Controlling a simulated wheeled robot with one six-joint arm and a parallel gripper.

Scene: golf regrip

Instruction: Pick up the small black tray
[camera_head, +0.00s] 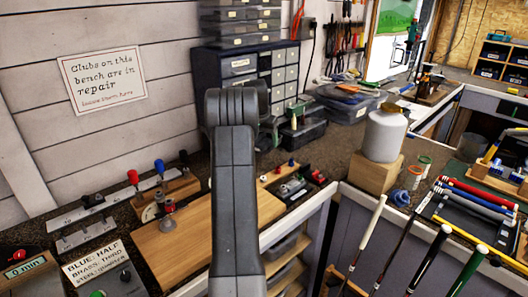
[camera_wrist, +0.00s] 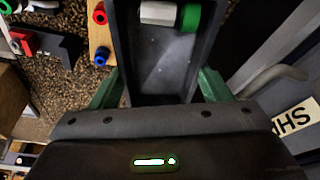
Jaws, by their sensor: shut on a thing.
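The small black tray (camera_wrist: 158,70) fills the upper middle of the wrist view, with dark raised walls. A white cylinder with a green end (camera_wrist: 188,17) lies in it near the top of the picture. My gripper (camera_wrist: 160,86) has a green finger against each side of the tray and is shut on it. The tray's far end is cut off by the frame.
A wooden strip with red and blue round pieces (camera_wrist: 100,40) lies left of the tray. In the head view, a blue drawer cabinet (camera_head: 208,68) stands at the back, a white container (camera_head: 385,135) on a wooden block to the right. Club shafts (camera_head: 425,265) rise at front right.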

